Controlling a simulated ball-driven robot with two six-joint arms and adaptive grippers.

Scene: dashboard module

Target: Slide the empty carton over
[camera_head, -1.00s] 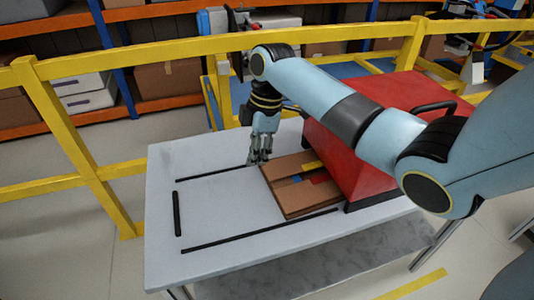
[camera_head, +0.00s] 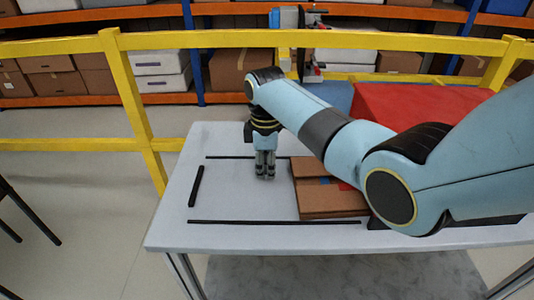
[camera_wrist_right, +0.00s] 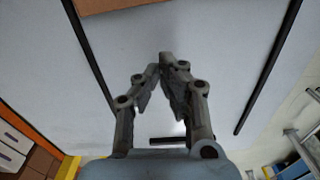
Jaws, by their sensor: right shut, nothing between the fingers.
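The brown carton (camera_head: 318,203) lies low on the grey table, right of centre in the head view. Small blue and red patches show on it. Its right part is hidden behind my right arm. My right gripper (camera_head: 265,177) points down over the bare tabletop, a short gap left of the carton's left edge. In the wrist view the right gripper's fingertips (camera_wrist_right: 166,62) are together with nothing between them. A brown edge of the carton (camera_wrist_right: 110,4) shows at the top of that view. My left gripper is not in view.
Black strips mark the table (camera_head: 230,205) on its far, left (camera_head: 196,186) and near (camera_head: 270,222) sides; the area between is clear. A red box-like body (camera_head: 410,105) stands at the right, partly behind my arm. A yellow rail (camera_head: 220,40) runs behind.

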